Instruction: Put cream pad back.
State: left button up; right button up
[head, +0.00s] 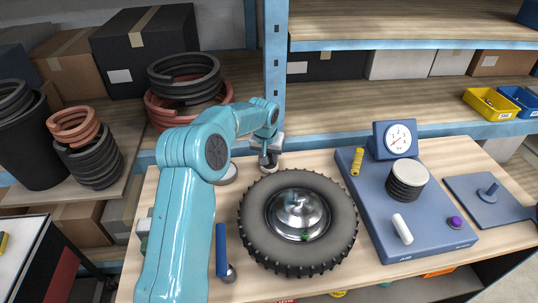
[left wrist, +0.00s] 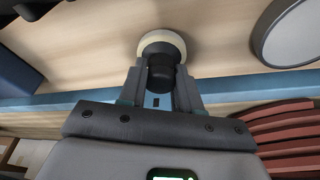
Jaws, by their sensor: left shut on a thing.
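The cream pad (left wrist: 160,38) is a small round disc with a dark knob, seen in the left wrist view. My left gripper (left wrist: 160,76) is shut on its dark knob, with one finger on each side. In the head view my left gripper (head: 268,161) is at the back of the workbench, behind the tyre, pointing down. The pad is mostly hidden there by the gripper. I cannot tell whether the pad touches the bench top. My right gripper is not in view.
A round grey disc (head: 228,174) lies left of the gripper. The tyre (head: 256,238) fills the bench's middle. A blue gauge stand (head: 436,236) is right of it, then a blue plate (head: 480,207). A blue-handled tool (head: 221,250) is front left. Shelving stands behind.

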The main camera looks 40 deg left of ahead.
pick_arm(q)
jog(key=shift+s+a, duration=0.2)
jog(key=shift+s, duration=0.05)
jog(key=shift+w+f, duration=0.1)
jog(key=shift+w, duration=0.05)
jog(key=o, duration=0.9)
jog(key=shift+w+d, duration=0.15)
jog(key=shift+o, duration=0.2)
jog(key=shift+s, duration=0.2)
jog(key=shift+w+r, duration=0.1)
jog(key=shift+r, duration=0.15)
jog(key=b+v, duration=0.1)
jog(key=v, duration=1)
jog(key=shift+s+r+b, duration=0.2)
jog(key=shift+r+b, duration=0.15)
jog(key=shift+b, duration=0.05)
jog(key=shift+w+f, duration=0.1)
jog(key=shift+w, duration=0.05)
